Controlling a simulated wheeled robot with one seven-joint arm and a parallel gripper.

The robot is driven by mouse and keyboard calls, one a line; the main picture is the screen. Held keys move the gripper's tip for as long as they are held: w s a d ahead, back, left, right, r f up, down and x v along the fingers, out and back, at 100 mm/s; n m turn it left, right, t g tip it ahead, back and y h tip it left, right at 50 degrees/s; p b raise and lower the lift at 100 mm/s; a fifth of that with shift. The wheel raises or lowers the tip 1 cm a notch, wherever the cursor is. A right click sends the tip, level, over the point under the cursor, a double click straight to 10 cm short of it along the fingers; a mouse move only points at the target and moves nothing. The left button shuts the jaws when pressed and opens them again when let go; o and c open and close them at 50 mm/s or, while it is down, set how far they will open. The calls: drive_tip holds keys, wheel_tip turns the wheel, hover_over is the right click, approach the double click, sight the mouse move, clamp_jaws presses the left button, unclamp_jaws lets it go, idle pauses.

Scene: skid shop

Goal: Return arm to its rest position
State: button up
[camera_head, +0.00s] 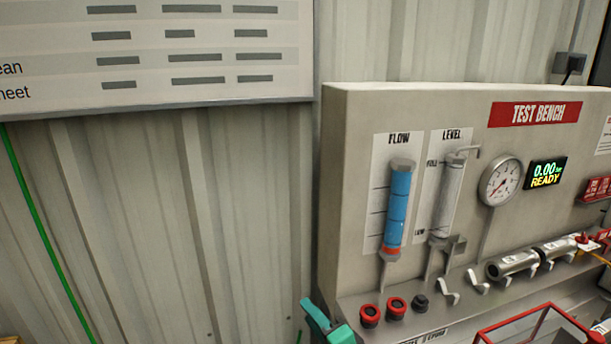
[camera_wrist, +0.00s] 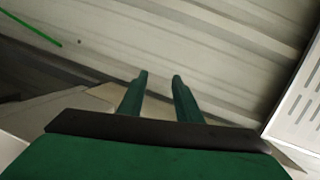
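My gripper (camera_wrist: 159,76) has two green fingers in the wrist view. They stand apart with a gap between them, and nothing is held there. The corrugated wall shows beyond the fingertips. In the head view, a green part of my arm or gripper (camera_head: 322,322) shows at the bottom edge, just left of the bench's front corner. Most of my arm is out of view below.
A test bench (camera_head: 340,190) with a flow tube (camera_head: 397,210), level tube (camera_head: 447,195), gauge (camera_head: 500,181) and a display reading "0.00 READY" (camera_head: 545,173) stands at right. Fittings and a red frame (camera_head: 530,318) are on its ledge. A board (camera_head: 160,95) hangs on the wall (camera_head: 200,210).

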drive_tip(key=s+a+f+t+h, duration=0.1)
drive_tip(key=s+a+f+h, duration=0.25)
drive_tip(key=s+f, duration=0.6)
drive_tip(key=s+a+f+t+h, duration=0.15)
drive_tip(key=s+f+h, duration=0.25)
drive_tip(key=s+f, duration=0.6)
drive_tip(key=s+d+r+n, duration=0.1)
drive_tip(key=s+n, duration=0.4)
drive_tip(key=s, duration=0.6)
drive_tip(key=s+d+n+g, duration=0.1)
drive_tip(key=s+n, duration=0.4)
drive_tip(key=s, duration=0.7)
drive_tip(key=shift+d+r, duration=0.35)
drive_tip(key=shift+d, duration=0.35)
